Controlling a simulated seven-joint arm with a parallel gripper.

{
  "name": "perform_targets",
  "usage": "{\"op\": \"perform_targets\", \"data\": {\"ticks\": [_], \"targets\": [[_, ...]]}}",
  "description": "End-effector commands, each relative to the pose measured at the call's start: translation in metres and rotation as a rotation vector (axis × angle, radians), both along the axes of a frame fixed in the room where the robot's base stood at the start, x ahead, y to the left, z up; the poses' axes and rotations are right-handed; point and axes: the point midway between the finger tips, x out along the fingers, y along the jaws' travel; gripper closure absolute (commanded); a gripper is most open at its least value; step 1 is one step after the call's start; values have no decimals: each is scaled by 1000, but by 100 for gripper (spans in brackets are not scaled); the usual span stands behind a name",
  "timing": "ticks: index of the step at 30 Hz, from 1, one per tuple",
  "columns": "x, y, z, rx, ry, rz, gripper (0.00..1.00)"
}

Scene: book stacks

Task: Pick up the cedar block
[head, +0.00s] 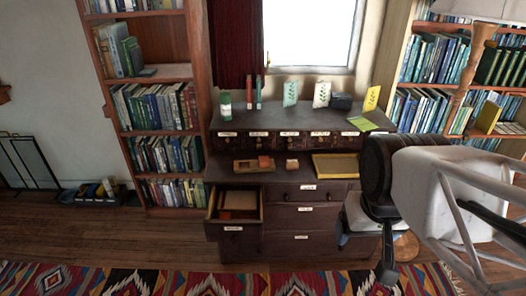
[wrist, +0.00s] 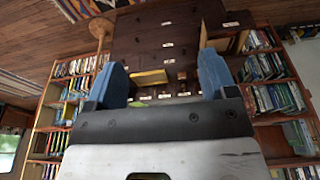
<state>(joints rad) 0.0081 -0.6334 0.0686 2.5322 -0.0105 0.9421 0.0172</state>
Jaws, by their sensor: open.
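I cannot tell for sure which piece is the cedar block. A small brown block (head: 292,164) sits on the desk's writing surface in the head view. Left of it, a shallow wooden tray (head: 241,167) holds a reddish-brown block (head: 264,161). More reddish-brown wood (head: 240,200) lies in the open left drawer (head: 232,225). My gripper (wrist: 163,78) shows in the wrist view with two blue fingers wide apart and nothing between them. It is away from the desk's blocks.
The dark desk (head: 290,247) has several labelled drawers. A yellow tray (head: 336,166) lies right of the small block and shows in the wrist view (wrist: 150,77). A lamp (head: 473,65) stands at the right. Bookcases (head: 122,105) flank the desk. A patterned rug (head: 200,282) lies in front.

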Motion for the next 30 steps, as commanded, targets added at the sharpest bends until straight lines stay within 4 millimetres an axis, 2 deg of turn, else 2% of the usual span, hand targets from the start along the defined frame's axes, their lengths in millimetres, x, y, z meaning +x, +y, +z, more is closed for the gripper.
{"op": "perform_targets", "data": {"ticks": [5, 8, 20, 26, 30], "targets": [[0, 0, 0, 0, 0, 0, 20], [0, 0, 0, 0, 0, 0, 6], [4, 0, 2, -2, 1, 8, 6], [24, 2, 9, -10, 9, 50, 6], [49, 3, 18, -20, 17, 104, 6]]}}
